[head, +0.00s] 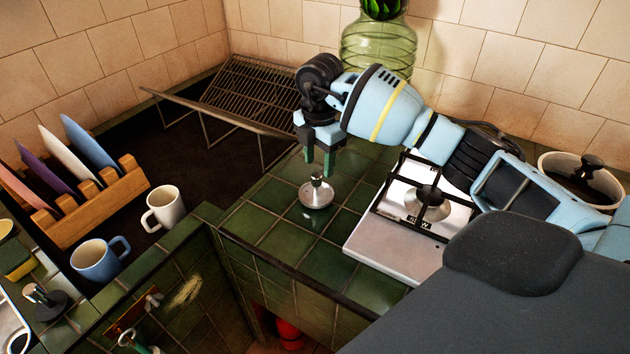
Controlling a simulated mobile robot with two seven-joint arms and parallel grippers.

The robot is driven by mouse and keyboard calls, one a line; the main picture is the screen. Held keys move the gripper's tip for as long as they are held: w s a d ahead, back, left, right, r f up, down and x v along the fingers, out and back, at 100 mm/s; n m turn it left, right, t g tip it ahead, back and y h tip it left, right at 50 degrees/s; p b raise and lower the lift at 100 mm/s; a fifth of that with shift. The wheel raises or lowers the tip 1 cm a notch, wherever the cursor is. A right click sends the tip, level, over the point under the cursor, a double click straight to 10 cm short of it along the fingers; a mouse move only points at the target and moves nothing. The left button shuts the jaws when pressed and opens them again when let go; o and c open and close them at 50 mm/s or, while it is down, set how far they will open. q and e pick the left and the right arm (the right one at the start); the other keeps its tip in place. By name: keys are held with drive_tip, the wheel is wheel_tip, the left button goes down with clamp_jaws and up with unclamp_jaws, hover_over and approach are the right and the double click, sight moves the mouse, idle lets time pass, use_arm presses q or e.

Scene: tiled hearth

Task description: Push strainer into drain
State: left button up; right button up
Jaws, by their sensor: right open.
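The strainer (316,196) is a small round metal piece with an upright knob. It rests on the green tiled counter (262,222), left of the stove. My right gripper (320,165) points down just above the strainer, with its fingers apart close to the knob. I cannot tell whether the fingers touch the knob. At the lower left edge, a bit of a pale sink rim (12,322) shows. The drain itself is not visible. My left gripper is not in view.
A gas stove (388,240) stands right of the strainer. A wire rack (245,95) and green glass vase (378,45) stand behind. At left are a plate rack (105,207), a white mug (165,208) and a blue mug (97,260). The counter drops away at a front corner.

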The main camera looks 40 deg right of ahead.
sight(316, 186)
drive_tip(key=shift+d, duration=0.1)
drive_tip(key=shift+s, duration=0.15)
drive_tip(key=shift+a+f, duration=0.2)
drive_tip(key=shift+f, duration=1)
drive_tip(key=shift+a+f, duration=0.15)
drive_tip(key=shift+f, duration=1.15)
drive_tip(key=shift+a+f, duration=0.15)
drive_tip(key=shift+f, duration=1.1)
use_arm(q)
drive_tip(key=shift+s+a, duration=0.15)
